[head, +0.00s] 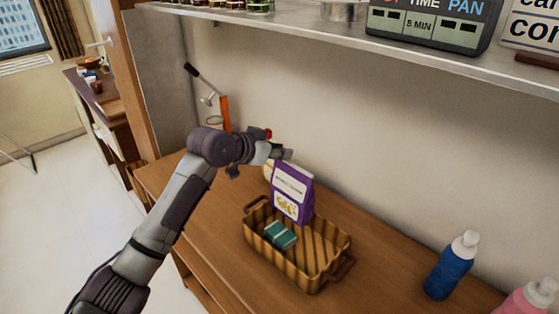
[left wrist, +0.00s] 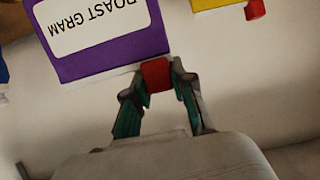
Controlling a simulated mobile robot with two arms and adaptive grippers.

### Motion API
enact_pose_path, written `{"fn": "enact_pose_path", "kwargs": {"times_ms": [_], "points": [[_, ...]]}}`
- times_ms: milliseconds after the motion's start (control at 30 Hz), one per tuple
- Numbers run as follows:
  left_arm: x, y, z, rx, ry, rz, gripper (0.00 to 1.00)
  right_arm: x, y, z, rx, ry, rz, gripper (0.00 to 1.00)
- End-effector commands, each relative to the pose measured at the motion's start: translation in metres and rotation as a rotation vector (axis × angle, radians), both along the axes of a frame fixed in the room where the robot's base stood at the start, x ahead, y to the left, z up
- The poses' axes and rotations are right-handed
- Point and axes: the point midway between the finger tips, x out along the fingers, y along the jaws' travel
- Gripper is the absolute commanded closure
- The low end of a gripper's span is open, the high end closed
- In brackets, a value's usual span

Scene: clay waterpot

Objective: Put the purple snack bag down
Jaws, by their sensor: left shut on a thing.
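The purple snack bag (head: 291,192) hangs or stands upright at the back edge of the brown ribbed basket, with a white label. I cannot tell whether its base touches anything. My left gripper (head: 284,153) is at the bag's top. In the left wrist view the bag (left wrist: 112,50) fills the upper left, and my left gripper (left wrist: 157,72) is shut at its edge, with a small red piece between the fingers. My right gripper is not in view.
The basket (head: 340,273) holds a teal packet (head: 280,235). A yellow item with a red cap (left wrist: 256,10) is beside the bag. A blue bottle (head: 448,272) and a pink bottle (head: 527,300) stand at right. Bare wooden counter lies left of the basket. A shelf (head: 330,38) runs above.

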Motion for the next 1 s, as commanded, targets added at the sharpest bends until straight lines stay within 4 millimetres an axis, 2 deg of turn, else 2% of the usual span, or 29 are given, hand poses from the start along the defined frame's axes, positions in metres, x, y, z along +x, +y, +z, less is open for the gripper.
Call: {"fn": "enact_pose_path", "kwargs": {"times_ms": [200, 567, 600, 700, 733, 1000], "points": [[-0.001, 0.0, -0.03, -0.001, 0.004, 0.001, 1.0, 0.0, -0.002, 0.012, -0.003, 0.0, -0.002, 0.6], [-0.001, 0.0, -0.037, 0.0, 0.002, 0.0, 1.0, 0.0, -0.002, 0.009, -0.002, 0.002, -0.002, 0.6], [-0.001, 0.0, -0.037, 0.001, 0.002, 0.0, 0.71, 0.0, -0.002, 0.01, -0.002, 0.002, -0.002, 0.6], [-0.001, 0.0, -0.037, 0.001, 0.003, 0.0, 0.54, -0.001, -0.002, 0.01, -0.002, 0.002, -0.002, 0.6], [-0.001, 0.0, -0.037, 0.001, 0.003, 0.0, 0.51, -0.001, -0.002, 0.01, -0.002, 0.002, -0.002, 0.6], [-0.001, 0.0, -0.037, 0.002, 0.004, 0.0, 0.51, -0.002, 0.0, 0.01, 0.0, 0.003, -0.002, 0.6]]}}
